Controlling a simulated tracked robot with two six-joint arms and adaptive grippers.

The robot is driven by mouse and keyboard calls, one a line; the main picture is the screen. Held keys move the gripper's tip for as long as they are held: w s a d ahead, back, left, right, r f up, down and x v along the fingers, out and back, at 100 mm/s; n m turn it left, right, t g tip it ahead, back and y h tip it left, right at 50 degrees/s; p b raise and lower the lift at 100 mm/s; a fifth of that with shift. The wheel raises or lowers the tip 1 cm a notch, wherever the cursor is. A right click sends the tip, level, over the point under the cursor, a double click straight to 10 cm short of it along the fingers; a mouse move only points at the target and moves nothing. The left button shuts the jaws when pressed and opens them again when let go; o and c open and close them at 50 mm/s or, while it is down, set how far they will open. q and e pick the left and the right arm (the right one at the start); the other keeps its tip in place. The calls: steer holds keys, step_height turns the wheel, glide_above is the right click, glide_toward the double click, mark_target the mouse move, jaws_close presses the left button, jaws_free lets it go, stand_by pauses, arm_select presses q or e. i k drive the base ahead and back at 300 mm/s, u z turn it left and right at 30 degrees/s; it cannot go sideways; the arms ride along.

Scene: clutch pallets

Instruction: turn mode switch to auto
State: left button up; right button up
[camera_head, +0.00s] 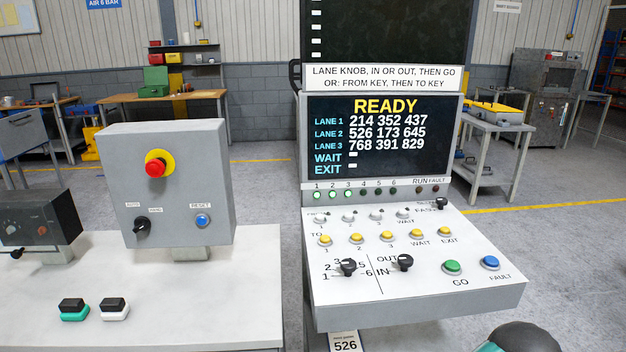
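The mode switch (141,227) is a black rotary knob low on the left of the front of a grey control box (190,140). Small labels above it read AUTO on the left and what looks like HAND on the right. Its handle appears to tilt up to the right, toward the right label, but it is small. Neither gripper shows. A dark rounded part at the bottom right edge looks like a piece of my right arm, with no fingers visible. Nothing touches the switch.
The box also carries a red emergency button (155,168) on yellow and a blue reset button (202,221). Two small rocker-like blocks (73,309) (114,309) lie on the white table (200,320). A lane console (415,300) with screen reading READY stands right, across a gap.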

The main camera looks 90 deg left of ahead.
mark_target(142, 223)
steer(key=z, duration=0.85)
steer(key=i, duration=0.15)
steer(key=u, duration=2.65)
steer(key=i, duration=0.35)
steer(key=u, duration=1.65)
steer(key=k, duration=0.9)
steer(key=u, duration=0.25)
steer(key=i, duration=0.8)
steer(key=z, duration=0.2)
